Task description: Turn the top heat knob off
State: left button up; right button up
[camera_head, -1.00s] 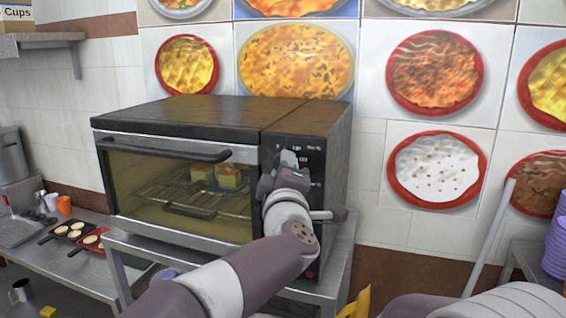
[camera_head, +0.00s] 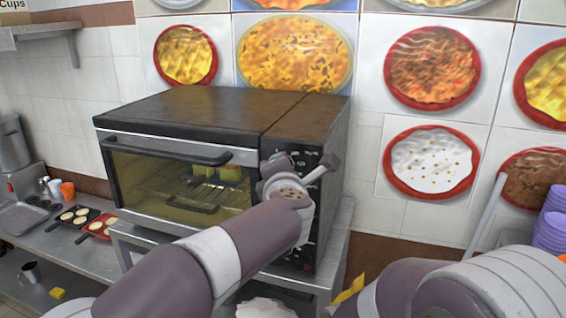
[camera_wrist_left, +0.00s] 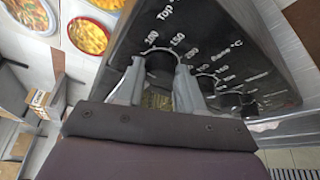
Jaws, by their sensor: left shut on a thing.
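The toaster oven (camera_head: 190,112) stands on a metal stand, its control panel at the right of its front. In the left wrist view, the dark top heat knob (camera_wrist_left: 161,66) sits under the "Top" lettering within a ring of temperature numbers. My left gripper (camera_wrist_left: 160,80) is shut on this knob, one finger on each side. In the head view my left gripper (camera_head: 276,164) is at the upper part of the panel, and my wrist hides the knob. My right arm shows at the lower right; its gripper is out of view.
Lower knobs (camera_wrist_left: 207,83) lie close beside my left gripper on the same panel. Food pieces (camera_head: 229,173) sit on the rack behind the oven's closed door. Pans (camera_head: 75,216) lie on the left counter. Purple bowls (camera_head: 551,233) are stacked at the far right.

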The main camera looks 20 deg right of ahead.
pick_arm(q)
jog(key=shift+n+p, duration=0.3)
jog(key=shift+n, duration=0.1)
jog(key=shift+g, duration=0.3)
jog(key=o, duration=1)
jog(key=shift+o, duration=0.2)
jog(key=shift+a, duration=0.1)
jog(key=b+v, duration=0.4)
jog(key=v, duration=0.8)
jog(key=shift+s, duration=0.25)
jog(key=shift+a, duration=0.2)
